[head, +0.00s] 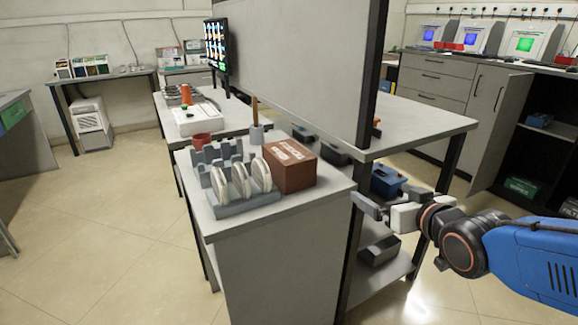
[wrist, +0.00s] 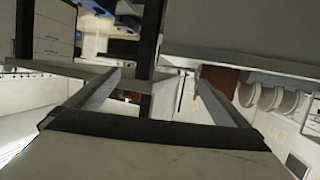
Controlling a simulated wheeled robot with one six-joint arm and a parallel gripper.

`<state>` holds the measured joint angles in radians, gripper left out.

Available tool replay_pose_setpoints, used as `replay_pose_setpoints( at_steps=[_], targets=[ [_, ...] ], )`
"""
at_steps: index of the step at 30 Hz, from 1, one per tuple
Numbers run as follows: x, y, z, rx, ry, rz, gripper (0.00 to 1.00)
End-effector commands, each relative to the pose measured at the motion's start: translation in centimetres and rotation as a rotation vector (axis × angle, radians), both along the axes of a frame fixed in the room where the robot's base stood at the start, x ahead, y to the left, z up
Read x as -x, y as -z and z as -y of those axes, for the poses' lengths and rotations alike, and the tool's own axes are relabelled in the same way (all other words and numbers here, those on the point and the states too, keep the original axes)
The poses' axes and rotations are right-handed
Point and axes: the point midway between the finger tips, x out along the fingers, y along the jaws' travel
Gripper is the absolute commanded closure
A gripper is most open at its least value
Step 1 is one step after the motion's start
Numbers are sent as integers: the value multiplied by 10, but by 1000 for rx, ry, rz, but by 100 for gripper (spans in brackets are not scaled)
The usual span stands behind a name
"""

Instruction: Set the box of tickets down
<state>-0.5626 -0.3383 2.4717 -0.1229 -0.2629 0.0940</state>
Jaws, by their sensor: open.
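A reddish-brown box with pale lettering (head: 289,165), which looks like the box of tickets, rests on the grey cabinet top, near its right edge. It also shows in the wrist view (wrist: 220,78), partly hidden behind one finger. My gripper (head: 368,204) is to the right of the cabinet and apart from the box. In the wrist view my gripper (wrist: 157,82) has its two fingers wide apart with nothing held between them.
A grey rack holding white round discs (head: 240,181) stands left of the box. A cup with a brown stick (head: 257,134) is behind it. A workbench with a tall panel (head: 300,60) is behind. A blue bin (head: 387,181) is on a lower shelf beyond my gripper. Floor at left is clear.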

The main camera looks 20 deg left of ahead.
Motion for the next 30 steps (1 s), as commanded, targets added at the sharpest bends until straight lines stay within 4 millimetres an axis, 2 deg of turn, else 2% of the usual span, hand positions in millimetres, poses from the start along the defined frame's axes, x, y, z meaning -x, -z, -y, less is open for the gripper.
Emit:
replay_pose_setpoints(
  at_steps=[1, 3, 6, 9, 16, 30],
  targets=[
    [2, -3, -28, -28, -51, 35, 0],
    [6, -12, -60, -75, -110, 86, 0],
    [15, -23, -98, -133, -181, 147, 0],
    [24, -30, -122, -178, -232, 187, 0],
    [28, -36, -144, -214, -268, 216, 0],
    [-18, -35, -197, -213, -265, 214, 0]
  ],
)
